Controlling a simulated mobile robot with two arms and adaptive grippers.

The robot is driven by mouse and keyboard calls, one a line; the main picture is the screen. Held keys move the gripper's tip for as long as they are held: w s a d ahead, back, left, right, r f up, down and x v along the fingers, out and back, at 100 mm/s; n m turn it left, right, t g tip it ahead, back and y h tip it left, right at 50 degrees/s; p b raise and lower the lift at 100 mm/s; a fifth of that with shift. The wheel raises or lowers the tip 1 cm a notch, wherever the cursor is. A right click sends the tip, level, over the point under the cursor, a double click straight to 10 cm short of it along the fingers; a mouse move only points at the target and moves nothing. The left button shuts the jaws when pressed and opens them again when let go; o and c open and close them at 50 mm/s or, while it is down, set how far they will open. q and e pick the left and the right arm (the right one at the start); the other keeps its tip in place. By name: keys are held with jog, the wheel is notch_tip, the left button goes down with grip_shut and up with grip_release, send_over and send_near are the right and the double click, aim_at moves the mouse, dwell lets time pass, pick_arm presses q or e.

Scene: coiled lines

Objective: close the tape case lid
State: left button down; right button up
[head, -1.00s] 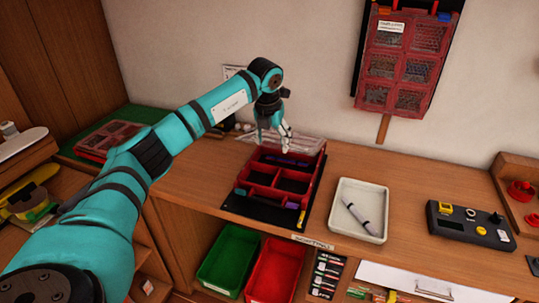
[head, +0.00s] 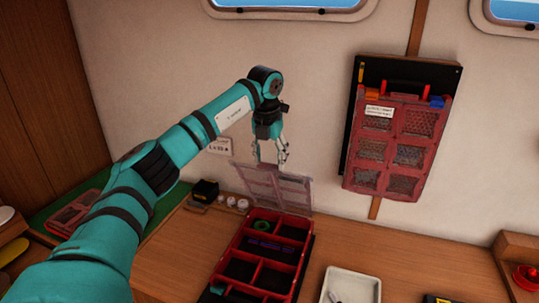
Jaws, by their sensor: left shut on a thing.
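The tape case (head: 254,257) is a red box with black compartments on the worktop, below centre in the head view. Its clear, pinkish lid (head: 288,192) stands raised at the case's back edge, so the case is open. My left gripper (head: 271,161) reaches down from above and is shut on the lid's upper edge. A green ring (head: 262,225) and a purple item lie in the compartments. The front end of the case is cut off by the frame. My right gripper is not in view.
A white tray (head: 366,280) stands to the right of the case. Small jars and a black block (head: 205,190) stand left of the lid. A red case hangs on a wall board (head: 353,120). The worktop at right centre is clear.

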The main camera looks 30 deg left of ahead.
pick_arm(q)
jog(key=shift+w+f, duration=0.1)
jog(key=shift+f, duration=0.45)
jog(key=c, duration=0.8)
grip_release()
jog(key=shift+c, duration=0.2)
jog(key=o, duration=0.4)
jog(key=shift+w+d+f, duration=0.1)
jog(key=shift+w+f, duration=0.1)
jog(key=shift+w, duration=0.2)
jog(key=shift+o, duration=0.2)
jog(key=shift+w+f, duration=0.1)
jog(key=shift+w, duration=0.2)
jog(key=shift+s+a, duration=0.2)
jog(key=shift+s+r, duration=0.1)
jog(key=shift+r, duration=0.35)
notch_tip(320, 180, up, 11)
jog(key=s, duration=0.1)
jog(key=shift+d+r, duration=0.2)
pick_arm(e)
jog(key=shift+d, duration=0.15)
pick_arm(q)
jog(key=shift+s, duration=0.15)
